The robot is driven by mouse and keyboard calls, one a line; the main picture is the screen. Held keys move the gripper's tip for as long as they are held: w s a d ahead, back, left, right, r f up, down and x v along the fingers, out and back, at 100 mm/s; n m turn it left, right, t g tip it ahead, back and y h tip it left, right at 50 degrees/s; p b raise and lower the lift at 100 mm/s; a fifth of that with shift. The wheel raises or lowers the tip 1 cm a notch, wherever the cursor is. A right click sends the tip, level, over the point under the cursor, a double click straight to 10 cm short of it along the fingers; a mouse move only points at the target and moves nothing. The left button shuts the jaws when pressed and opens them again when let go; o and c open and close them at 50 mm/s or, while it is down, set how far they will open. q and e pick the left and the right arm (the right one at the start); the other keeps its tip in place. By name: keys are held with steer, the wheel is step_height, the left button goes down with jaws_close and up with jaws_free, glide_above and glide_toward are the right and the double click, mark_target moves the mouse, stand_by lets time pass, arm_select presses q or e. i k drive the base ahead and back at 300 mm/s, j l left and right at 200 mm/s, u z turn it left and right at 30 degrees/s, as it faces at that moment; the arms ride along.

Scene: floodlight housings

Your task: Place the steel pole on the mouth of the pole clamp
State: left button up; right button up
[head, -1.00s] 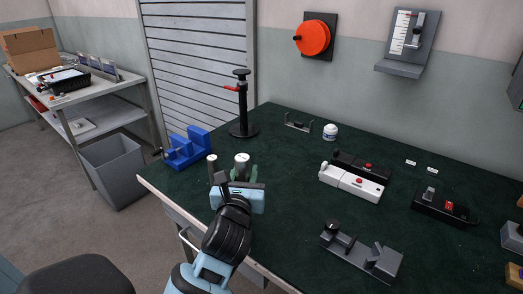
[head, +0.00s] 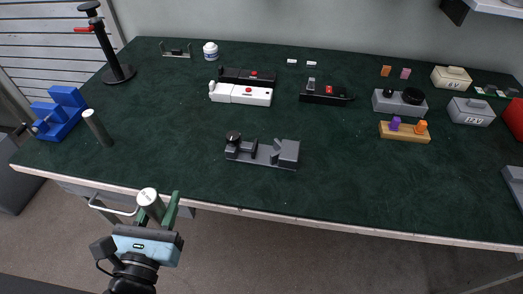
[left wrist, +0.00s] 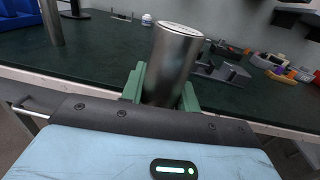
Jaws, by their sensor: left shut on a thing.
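My left gripper (head: 157,220), with green fingers, is shut on a steel pole (head: 150,204). It holds the pole near upright, slightly tilted, in front of the table's front edge. In the left wrist view the pole (left wrist: 172,62) rises between the fingers, its pale top end showing and its lower end hidden. A dark grey fixture with a black knob and upright jaws (head: 262,153), apparently the pole clamp, lies on the table to the right of and beyond the gripper. A second steel pole (head: 97,127) stands on the table at left. My right gripper is not in view.
The green table (head: 350,190) has clear room around the grey fixture. A blue block fixture (head: 60,112) and a black stand (head: 118,73) are at left. White (head: 240,94) and black (head: 326,93) devices lie behind the fixture. Labelled boxes (head: 471,111) stand at right.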

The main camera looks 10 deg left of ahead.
mark_target(267, 155)
steer(key=j+z, duration=0.1)
steer(key=z, duration=1.1)
steer(key=k+j, duration=0.15)
steer(key=k, duration=0.15)
steer(key=k+j, duration=0.1)
steer(key=k, duration=0.15)
